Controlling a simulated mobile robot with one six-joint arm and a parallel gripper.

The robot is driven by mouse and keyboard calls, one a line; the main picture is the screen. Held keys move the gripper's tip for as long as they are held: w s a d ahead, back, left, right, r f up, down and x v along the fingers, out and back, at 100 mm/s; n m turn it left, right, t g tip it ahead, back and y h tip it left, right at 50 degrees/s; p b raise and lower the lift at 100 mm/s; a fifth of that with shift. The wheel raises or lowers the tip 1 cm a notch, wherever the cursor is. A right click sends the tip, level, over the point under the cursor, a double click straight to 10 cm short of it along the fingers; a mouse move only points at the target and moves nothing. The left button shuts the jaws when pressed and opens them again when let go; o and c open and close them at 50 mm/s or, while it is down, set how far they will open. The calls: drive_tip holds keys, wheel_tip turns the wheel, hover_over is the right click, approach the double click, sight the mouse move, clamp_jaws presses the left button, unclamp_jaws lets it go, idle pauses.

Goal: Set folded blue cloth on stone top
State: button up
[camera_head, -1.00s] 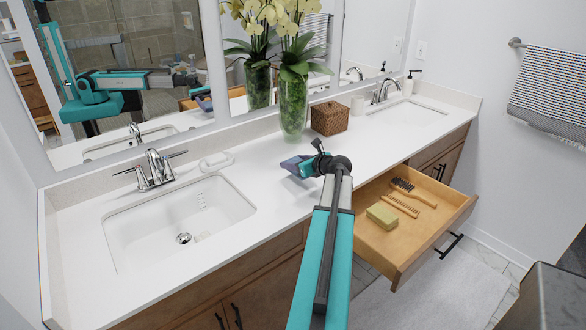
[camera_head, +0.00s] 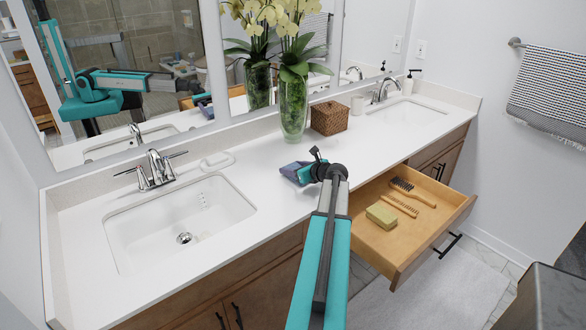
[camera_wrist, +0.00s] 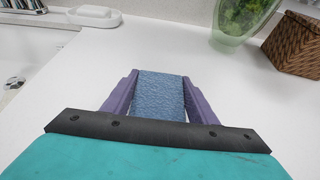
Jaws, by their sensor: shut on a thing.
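The folded blue cloth (camera_wrist: 160,95) is between the two purple fingers of my gripper (camera_wrist: 160,92) in the wrist view, and both fingers press on its sides. In the head view, my gripper (camera_head: 297,172) is low over the white stone top (camera_head: 262,205), between the left basin and the open drawer. Only a little of the cloth shows there, behind my wrist. I cannot tell whether the cloth's underside touches the stone.
A glass vase with orchids (camera_head: 293,105) and a wicker box (camera_head: 329,118) stand behind my gripper. A white soap dish (camera_head: 217,161) is at the left, by the left basin (camera_head: 180,225). An open drawer (camera_head: 400,245) holds brushes, a comb and a yellow-green block.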

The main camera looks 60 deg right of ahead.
drive_tip(key=shift+f, duration=0.2)
drive_tip(key=o, duration=1)
drive_tip(key=shift+r, duration=0.2)
drive_tip(key=b+v, duration=0.2)
drive_tip(key=v, duration=1)
drive_tip(key=shift+a, duration=0.1)
idle(0.5)
